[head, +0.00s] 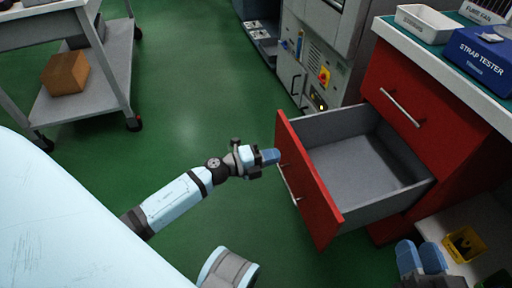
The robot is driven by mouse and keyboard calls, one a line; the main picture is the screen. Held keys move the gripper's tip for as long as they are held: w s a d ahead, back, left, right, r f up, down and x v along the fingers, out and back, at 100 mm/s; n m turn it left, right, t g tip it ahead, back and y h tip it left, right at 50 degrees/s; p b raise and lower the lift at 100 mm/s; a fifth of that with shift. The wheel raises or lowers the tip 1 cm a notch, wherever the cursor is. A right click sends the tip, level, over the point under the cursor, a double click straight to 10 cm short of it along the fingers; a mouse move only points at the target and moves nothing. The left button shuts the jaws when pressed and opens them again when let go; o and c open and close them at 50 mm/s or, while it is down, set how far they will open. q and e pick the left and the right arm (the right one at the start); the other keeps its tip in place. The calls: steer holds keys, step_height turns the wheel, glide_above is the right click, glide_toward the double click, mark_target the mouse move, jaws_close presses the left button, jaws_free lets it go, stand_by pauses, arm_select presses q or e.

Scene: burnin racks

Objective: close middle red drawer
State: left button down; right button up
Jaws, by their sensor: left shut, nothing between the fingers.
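A red drawer (315,195) is pulled well out of the red cabinet (440,115), below a shut red drawer with a silver handle (400,107). Its grey inside (365,165) looks empty. Its own handle (288,185) is on the outer face, turned to the left. My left gripper (271,156) is shut and empty, with its blue fingertips right by the outer face near the far top corner. I cannot tell whether they touch it. My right gripper (421,257) is at the lower right, near the cabinet's foot; its blue fingers lie side by side and their gap is unclear.
The green countertop holds a white bin (430,23) and a blue strap tester box (485,55). A yellow bin (464,245) stands on a low shelf at lower right. A grey machine (320,60) stands behind the drawer. A cart (105,75) carries a cardboard box (65,73). Green floor is clear between.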

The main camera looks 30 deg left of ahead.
mark_target(298, 149)
arm_select(q)
steer(key=b+x, duration=0.1)
steer(key=x, duration=0.3)
steer(key=shift+w+d, duration=0.45)
steer(key=shift+w, duration=0.05)
arm_select(e)
steer(key=shift+w+f, duration=0.15)
steer(key=shift+f, duration=0.4)
steer(key=shift+r, duration=0.1)
arm_select(q)
steer(key=shift+w, duration=0.1)
